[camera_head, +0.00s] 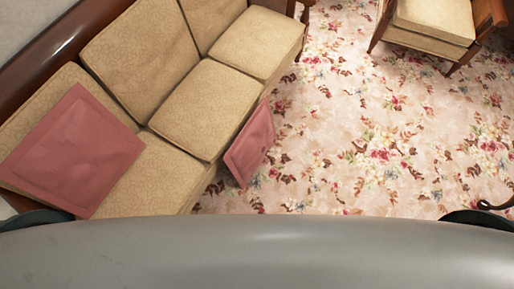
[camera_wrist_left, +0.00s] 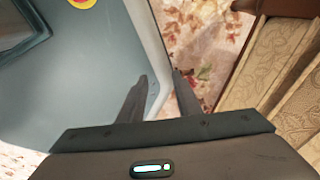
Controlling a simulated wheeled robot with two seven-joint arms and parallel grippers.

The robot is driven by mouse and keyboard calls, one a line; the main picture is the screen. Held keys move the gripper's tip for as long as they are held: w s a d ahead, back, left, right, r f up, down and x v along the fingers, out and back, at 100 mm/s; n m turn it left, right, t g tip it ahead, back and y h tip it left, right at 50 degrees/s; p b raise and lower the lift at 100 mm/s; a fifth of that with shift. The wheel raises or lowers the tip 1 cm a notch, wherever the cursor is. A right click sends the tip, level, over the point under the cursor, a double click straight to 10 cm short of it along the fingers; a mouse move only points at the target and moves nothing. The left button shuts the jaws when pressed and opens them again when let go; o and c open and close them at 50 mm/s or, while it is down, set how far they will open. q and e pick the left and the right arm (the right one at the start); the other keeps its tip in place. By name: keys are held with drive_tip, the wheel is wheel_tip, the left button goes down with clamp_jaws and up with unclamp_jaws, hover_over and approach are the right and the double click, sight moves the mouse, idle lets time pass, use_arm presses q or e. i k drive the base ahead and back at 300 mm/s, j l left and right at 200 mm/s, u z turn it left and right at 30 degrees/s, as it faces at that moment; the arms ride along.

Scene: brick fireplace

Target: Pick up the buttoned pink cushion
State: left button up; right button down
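A large pink square cushion (camera_head: 75,150) lies on the left end of the beige sofa, leaning on its seat and back. A smaller-looking pink cushion (camera_head: 252,143) stands tilted against the sofa's front, by the floor. I cannot make out a button on either. My left gripper (camera_wrist_left: 160,88) shows in the left wrist view with its fingers apart and nothing between them, over my own grey body and the carpet. Neither cushion shows in that view. My right gripper is not visible.
The beige sofa (camera_head: 205,108) with a dark wooden frame runs along the left. A beige armchair (camera_head: 434,20) stands at the top right. The flowered carpet (camera_head: 360,130) between them is clear. Patterned upholstery (camera_wrist_left: 278,62) shows at the right of the left wrist view.

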sight(250, 148)
drive_tip(key=i+l+u, duration=0.15)
drive_tip(key=u, duration=0.6)
drive_tip(key=i+l+u, duration=0.2)
drive_tip(key=l, duration=0.2)
drive_tip(key=l+u, duration=0.25)
drive_tip(key=l, duration=0.2)
drive_tip(key=i+l+u, duration=0.2)
drive_tip(key=l, duration=0.25)
drive_tip(key=i+l, duration=0.1)
drive_tip(key=l, duration=1.1)
